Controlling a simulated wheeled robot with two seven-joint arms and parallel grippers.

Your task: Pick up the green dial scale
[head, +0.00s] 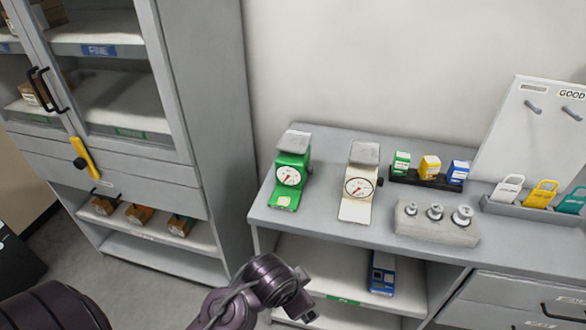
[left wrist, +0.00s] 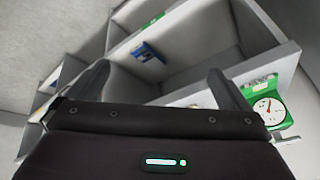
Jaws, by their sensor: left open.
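The green dial scale (head: 289,176) stands on the left end of the grey table top. It has a round white dial with a red needle and a grey pan on top. My left gripper (head: 302,305) is low in front of the table, below the top's front edge and apart from the scale. In the left wrist view my left gripper (left wrist: 160,72) is open and empty. My right gripper is not in view.
A white dial scale (head: 357,190) stands right of the green one. Further right are a black rack (head: 425,181) of small boxes and a grey block (head: 437,228) with metal weights. A blue device (head: 382,273) sits on the lower shelf. A tall cabinet (head: 215,110) stands left.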

